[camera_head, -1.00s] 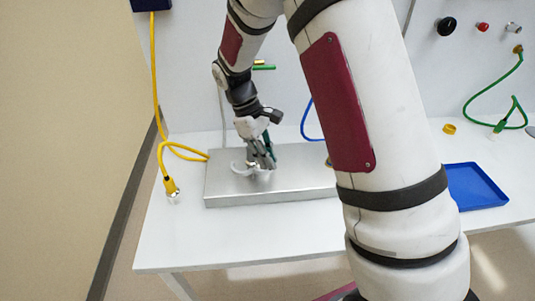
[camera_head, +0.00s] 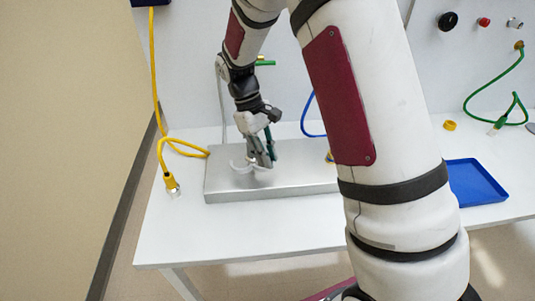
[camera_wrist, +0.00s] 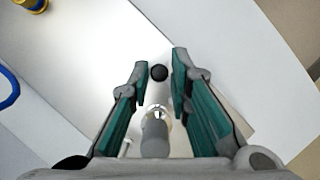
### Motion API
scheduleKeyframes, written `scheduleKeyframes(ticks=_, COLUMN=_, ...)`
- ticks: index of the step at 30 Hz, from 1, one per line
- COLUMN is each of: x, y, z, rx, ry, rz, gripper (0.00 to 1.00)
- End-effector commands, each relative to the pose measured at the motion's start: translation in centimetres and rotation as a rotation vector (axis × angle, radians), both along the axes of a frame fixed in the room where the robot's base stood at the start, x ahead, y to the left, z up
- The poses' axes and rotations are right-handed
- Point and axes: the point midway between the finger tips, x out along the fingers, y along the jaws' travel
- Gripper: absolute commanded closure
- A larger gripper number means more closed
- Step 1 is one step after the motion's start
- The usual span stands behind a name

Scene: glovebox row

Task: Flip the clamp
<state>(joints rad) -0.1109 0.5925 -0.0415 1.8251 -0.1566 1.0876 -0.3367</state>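The clamp shows in the wrist view as a grey cylindrical body with a bright ring (camera_wrist: 157,118) and a round black knob (camera_wrist: 158,72). The knob is between my gripper's fingertips (camera_wrist: 160,68), with a visible gap on each side. My gripper has green-padded fingers and is open. In the head view my gripper (camera_head: 262,163) points down over the metal plate (camera_head: 305,181). A white curved part (camera_head: 239,167) shows just left of the fingers, and the fingers hide much of the clamp there. I cannot tell whether a finger touches it.
A yellow hose (camera_head: 160,150) hangs at the left, its end fitting (camera_head: 172,187) on the white table (camera_head: 240,235). A blue hose (camera_head: 307,118) is behind the plate. A blue tray (camera_head: 475,184) and yellow ring (camera_head: 449,125) lie at the right. The table front is clear.

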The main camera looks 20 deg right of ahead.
Motion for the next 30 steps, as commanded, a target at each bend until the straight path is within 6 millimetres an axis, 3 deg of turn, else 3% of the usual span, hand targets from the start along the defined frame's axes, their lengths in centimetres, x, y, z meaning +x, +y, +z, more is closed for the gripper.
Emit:
scheduleKeyframes(ticks=14, x=0.3, y=0.1, z=0.7, rx=0.000, ry=-0.001, rz=0.001, gripper=0.66)
scheduleKeyframes(ticks=30, x=3.5, y=2.0, z=9.6, rx=0.000, ry=-0.002, rz=0.001, gripper=0.66)
